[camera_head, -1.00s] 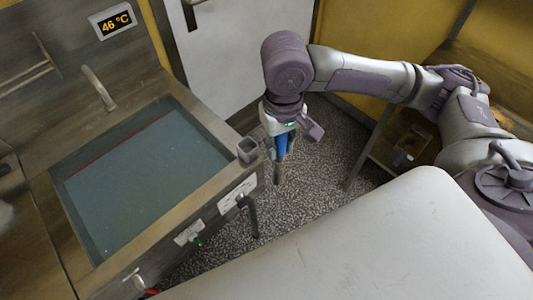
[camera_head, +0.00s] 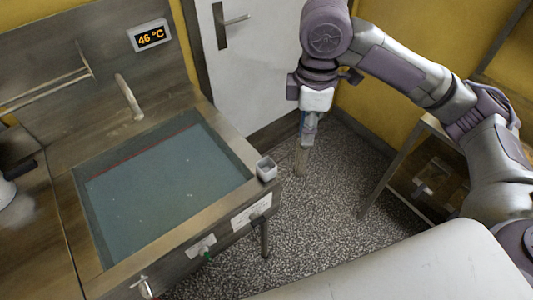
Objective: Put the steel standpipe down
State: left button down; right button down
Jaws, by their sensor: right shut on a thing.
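The steel standpipe (camera_head: 301,160) is a narrow upright tube that hangs below my right gripper (camera_head: 307,135). My right gripper is shut on its upper part and points down. The tube is in front of the speckled floor in the picture, right of the sink's corner, and looks clear of the sink. Its lower end shows, but its height above the floor is hard to judge. My left gripper is not in view.
The steel sink (camera_head: 235,205) is full of bluish water, with a tap (camera_head: 129,97) and a 46 °C display (camera_head: 151,36) behind. A white door (camera_head: 262,65) is at the back. A metal shelf stand (camera_head: 377,174) is at right. Speckled floor (camera_head: 325,220) lies between.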

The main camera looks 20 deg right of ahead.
jog(key=w+a+f+p, duration=0.4)
jog(key=w+a+f, duration=0.1)
jog(key=w+f, duration=0.4)
jog(key=shift+a+f, duration=0.35)
jog(key=shift+f, duration=0.45)
jog(key=c, duration=0.9)
grip_release()
jog(key=shift+f, duration=0.1)
notch_tip(320, 180, up, 12)
jog(key=b, duration=0.3)
